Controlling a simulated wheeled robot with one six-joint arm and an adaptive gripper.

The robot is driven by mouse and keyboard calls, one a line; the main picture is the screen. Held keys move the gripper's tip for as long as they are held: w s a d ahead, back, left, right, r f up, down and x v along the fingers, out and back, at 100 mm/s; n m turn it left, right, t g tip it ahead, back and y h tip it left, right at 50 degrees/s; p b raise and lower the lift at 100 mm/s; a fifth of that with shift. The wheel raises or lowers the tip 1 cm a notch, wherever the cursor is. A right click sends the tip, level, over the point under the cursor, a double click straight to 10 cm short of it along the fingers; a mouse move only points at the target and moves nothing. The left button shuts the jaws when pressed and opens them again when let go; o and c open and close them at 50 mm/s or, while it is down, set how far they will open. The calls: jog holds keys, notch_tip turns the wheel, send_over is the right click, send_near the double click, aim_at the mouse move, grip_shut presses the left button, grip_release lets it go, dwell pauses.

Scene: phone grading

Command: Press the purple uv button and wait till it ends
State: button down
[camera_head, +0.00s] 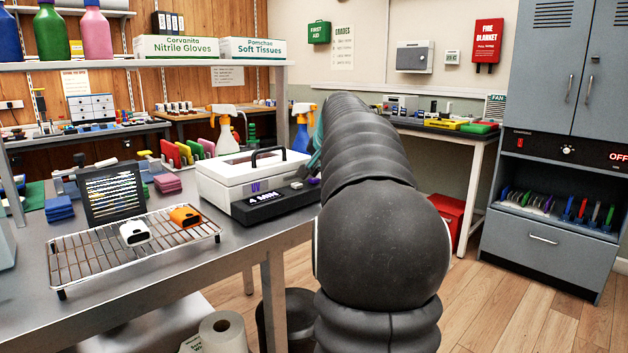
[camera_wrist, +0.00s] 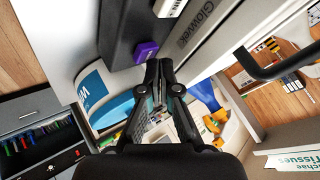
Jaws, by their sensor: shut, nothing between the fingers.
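The white UV box (camera_head: 236,171) with a black handle and a dark front panel stands on the metal table. Its display (camera_head: 265,198) reads "4 MIN". The purple button (camera_wrist: 146,50) shows on the dark panel in the wrist view; in the head view my arm seems to hide it. My gripper (camera_wrist: 158,66) is shut and empty, its fingertips close beside the button. I cannot tell whether they touch it. In the head view my arm covers the gripper.
A wire rack (camera_head: 88,262) holding a white item (camera_head: 134,232) and an orange item (camera_head: 184,216) stands left of the box. Spray bottles (camera_head: 226,135) stand behind it. A grey cabinet (camera_head: 545,230) showing "OFF" is at the right.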

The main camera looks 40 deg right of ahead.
jog(key=shift+f+b, duration=0.3)
jog(key=shift+f, duration=0.15)
dwell(0.4)
dwell(0.3)
jog(key=shift+r+p, duration=0.9)
notch_tip(320, 180, up, 2)
jog(key=shift+r+p, duration=0.25)
jog(key=shift+p, duration=0.9)
jog(key=shift+r, duration=1.25)
